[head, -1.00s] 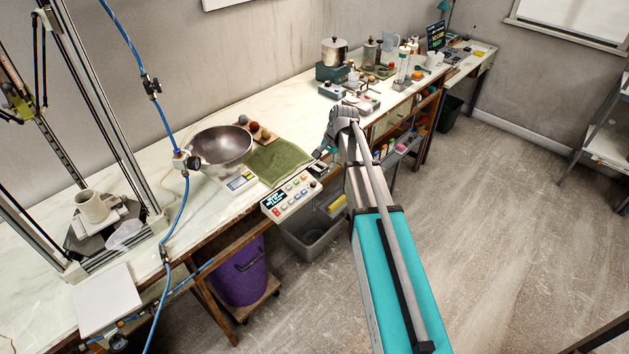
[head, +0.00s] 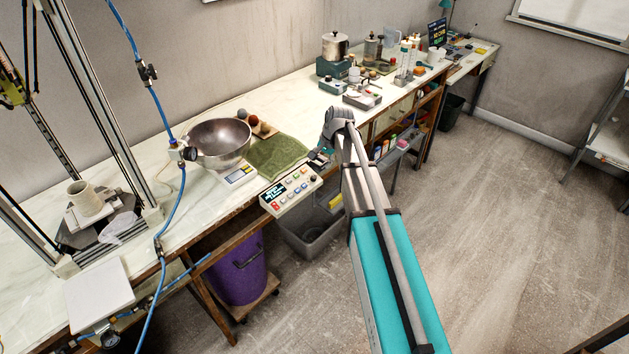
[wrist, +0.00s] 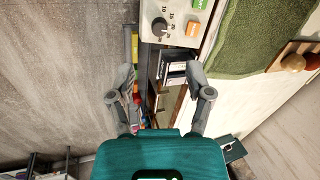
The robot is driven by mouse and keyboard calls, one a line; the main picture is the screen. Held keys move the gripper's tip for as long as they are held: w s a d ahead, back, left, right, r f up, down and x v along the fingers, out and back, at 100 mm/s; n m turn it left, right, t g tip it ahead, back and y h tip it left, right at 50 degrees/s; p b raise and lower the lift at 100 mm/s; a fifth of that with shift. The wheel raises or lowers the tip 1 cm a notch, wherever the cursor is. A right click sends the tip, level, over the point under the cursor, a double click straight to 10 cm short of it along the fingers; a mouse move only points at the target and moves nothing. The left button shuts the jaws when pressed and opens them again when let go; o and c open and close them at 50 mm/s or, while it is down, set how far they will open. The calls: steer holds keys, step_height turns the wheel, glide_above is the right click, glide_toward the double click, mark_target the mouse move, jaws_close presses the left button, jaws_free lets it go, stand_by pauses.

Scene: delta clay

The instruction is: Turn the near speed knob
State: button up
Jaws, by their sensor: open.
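The control panel (head: 291,194) is a pale box at the bench's front edge, with a dark display and coloured buttons. A dark round knob (head: 313,178) sits at its right end. In the wrist view the knob (wrist: 160,25) is at the top, beside printed numbers, next to an orange button (wrist: 193,28). My gripper (wrist: 161,73) is open and empty; its two fingers are spread below the knob in that view and apart from it. In the head view my gripper (head: 321,157) is just beyond the panel's right end, partly hidden by my arm.
A green towel (head: 277,156), a metal bowl (head: 220,142) on a scale and small clay balls lie behind the panel. Several devices (head: 362,97) stand farther along the bench. A grey bin (head: 312,235) and purple bucket (head: 238,270) are below. Open floor lies right.

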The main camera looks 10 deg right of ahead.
mark_target(314, 176)
steer(key=shift+b+x, duration=4.1)
steer(key=shift+x, duration=0.5)
steer(key=shift+d, duration=0.1)
jaws_close()
